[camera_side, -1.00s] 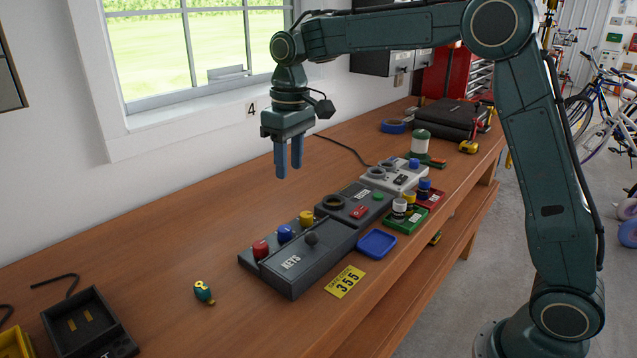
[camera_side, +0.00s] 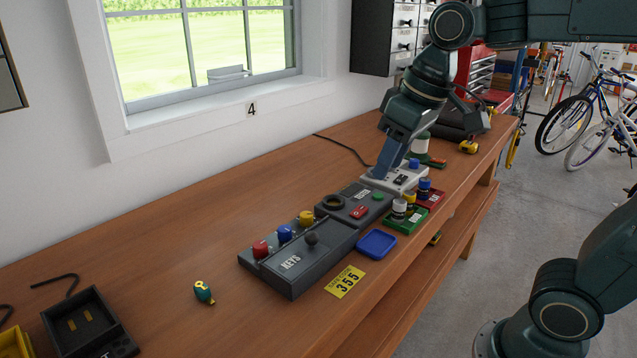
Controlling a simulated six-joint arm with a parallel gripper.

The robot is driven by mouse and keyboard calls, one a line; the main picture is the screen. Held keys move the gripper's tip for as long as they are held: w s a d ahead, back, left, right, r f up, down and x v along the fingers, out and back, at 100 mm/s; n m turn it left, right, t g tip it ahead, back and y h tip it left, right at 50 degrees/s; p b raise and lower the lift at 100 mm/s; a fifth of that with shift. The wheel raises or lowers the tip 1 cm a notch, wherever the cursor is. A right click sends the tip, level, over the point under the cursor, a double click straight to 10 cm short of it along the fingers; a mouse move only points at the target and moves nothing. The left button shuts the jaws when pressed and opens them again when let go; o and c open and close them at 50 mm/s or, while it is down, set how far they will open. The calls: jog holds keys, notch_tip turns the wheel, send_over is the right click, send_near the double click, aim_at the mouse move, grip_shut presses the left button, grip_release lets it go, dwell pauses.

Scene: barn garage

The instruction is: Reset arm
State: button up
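My gripper (camera_side: 382,170) is in the upper middle of the side view, tilted with its fingers pointing down and to the left. The fingertips are in front of or just above the light grey control box (camera_side: 405,182) at the far end of the row of boxes. I cannot tell whether they touch it. The fingers overlap in this view, so the gap between them is hidden. No held object shows. My arm reaches in from the upper right.
Dark boxes with coloured knobs (camera_side: 300,262), a blue tray (camera_side: 376,244), and green (camera_side: 405,220) and red (camera_side: 430,197) trays with small jars stand on the wooden bench (camera_side: 180,255). A small teal object (camera_side: 203,292) and a black open box (camera_side: 85,325) lie at left.

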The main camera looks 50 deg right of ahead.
jog(key=s+d+f+t, duration=0.1)
jog(key=s+f, duration=0.3)
jog(key=s, duration=0.6)
jog(key=shift+s+d+f+m+t, duration=0.15)
jog(key=shift+s+f+m+t, duration=0.15)
jog(key=shift+m+t, duration=0.1)
dwell(0.4)
